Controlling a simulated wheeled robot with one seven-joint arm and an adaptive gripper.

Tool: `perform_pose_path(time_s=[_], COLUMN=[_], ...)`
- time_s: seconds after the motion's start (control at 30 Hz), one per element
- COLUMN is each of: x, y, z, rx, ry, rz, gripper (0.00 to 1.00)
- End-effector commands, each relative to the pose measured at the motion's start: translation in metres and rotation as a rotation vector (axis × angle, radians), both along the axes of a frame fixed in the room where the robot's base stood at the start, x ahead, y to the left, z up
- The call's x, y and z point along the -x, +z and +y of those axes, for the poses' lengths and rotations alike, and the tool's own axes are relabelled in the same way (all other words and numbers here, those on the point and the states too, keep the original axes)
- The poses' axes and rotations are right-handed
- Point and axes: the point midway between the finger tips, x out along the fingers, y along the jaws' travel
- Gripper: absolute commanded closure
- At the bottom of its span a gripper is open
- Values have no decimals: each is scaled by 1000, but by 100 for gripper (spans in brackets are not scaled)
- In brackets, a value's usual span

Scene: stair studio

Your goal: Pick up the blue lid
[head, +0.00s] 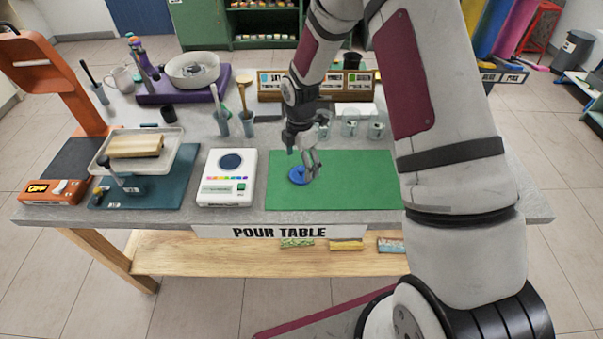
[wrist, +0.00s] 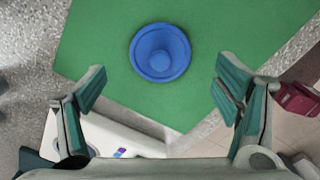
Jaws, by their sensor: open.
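The blue lid (head: 297,176) is a round disc with a raised knob, lying on the green mat (head: 350,190) near its left side. In the wrist view the blue lid (wrist: 160,52) is fully visible on the green mat (wrist: 100,35), ahead of the space between my fingers. My gripper (head: 312,165) hangs just above and beside the lid in the head view. In the wrist view my gripper (wrist: 158,95) has its fingers spread wide with nothing between them. I see no contact with the lid.
A white device (head: 227,190) stands left of the mat. Several small glass jars (head: 350,128) stand behind the mat, before a wooden rack (head: 330,92). A cup with tools (head: 247,122) stands behind the device. The right part of the mat is clear.

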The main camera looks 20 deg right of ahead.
Motion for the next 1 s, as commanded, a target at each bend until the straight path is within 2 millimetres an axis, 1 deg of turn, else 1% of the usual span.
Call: perform_pose_path(time_s=[0.1,0.23,0.33,0.53,0.57,0.6,0.67,0.7,0.73,1.0], x=[0,0,-1,-1,-1,-1,-1,-1,-1,-1], y=[-17,-30,-34,-35,-34,-34,-34,-34,-34,-34], z=[-4,-4,-4,-4,-4,-4,-4,-4,-4,-4], rx=[0,-1,0,0,0,0,0,0,0,-1], ry=[1,0,0,-1,-1,-1,-1,-1,-1,-1], rz=[2,1,0,-1,-1,-1,0,-1,-1,0], gripper=[17,17,17,17,21,30,44,53,55,55])
